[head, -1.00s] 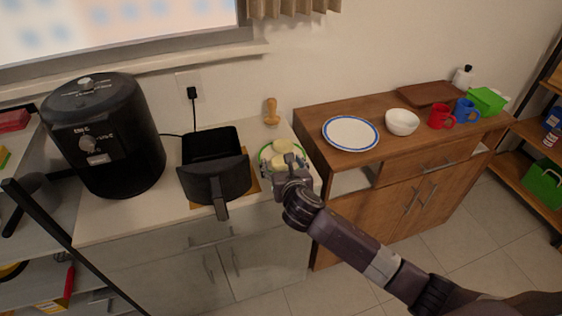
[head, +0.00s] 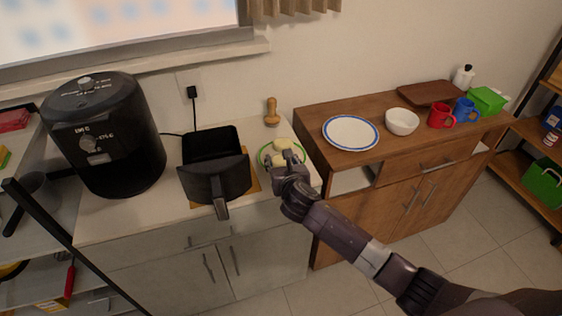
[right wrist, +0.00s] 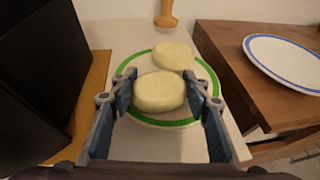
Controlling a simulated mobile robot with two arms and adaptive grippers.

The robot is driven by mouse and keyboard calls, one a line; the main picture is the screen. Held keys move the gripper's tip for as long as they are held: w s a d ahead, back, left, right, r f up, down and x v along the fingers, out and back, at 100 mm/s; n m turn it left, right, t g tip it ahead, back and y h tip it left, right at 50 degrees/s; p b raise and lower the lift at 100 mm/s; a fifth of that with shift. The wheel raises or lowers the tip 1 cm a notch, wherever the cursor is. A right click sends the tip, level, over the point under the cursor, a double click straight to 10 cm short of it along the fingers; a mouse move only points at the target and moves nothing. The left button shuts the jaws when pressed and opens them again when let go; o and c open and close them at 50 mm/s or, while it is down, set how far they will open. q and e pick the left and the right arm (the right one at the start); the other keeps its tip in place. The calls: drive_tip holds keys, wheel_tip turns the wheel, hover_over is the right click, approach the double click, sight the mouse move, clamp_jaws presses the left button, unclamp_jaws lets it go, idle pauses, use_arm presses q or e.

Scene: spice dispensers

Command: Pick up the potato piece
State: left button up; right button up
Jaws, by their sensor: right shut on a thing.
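Two pale yellow potato pieces show on a white plate with a green rim (right wrist: 205,75) on the counter. The nearer potato piece (right wrist: 158,92) is between the fingers of my right gripper (right wrist: 160,92), which is shut on it. The farther potato piece (right wrist: 172,55) lies just behind it on the plate. In the head view my right gripper (head: 282,162) is over the plate (head: 300,153) and covers part of it, with the farther potato piece (head: 282,145) showing beyond. I cannot tell whether the held piece is clear of the plate. My left gripper is not in view.
The black fryer basket (head: 217,180) sits left of the plate on a wooden board, beside the air fryer (head: 105,135). A wooden pestle-like object (head: 271,112) stands behind. On the right cabinet are a blue-rimmed plate (head: 350,132), a white bowl (head: 402,122) and mugs.

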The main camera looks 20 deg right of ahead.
sight(281, 159)
drive_tip(key=shift+c, duration=0.2)
wheel_tip(281, 159, up, 20)
idle(0.5)
idle(0.8)
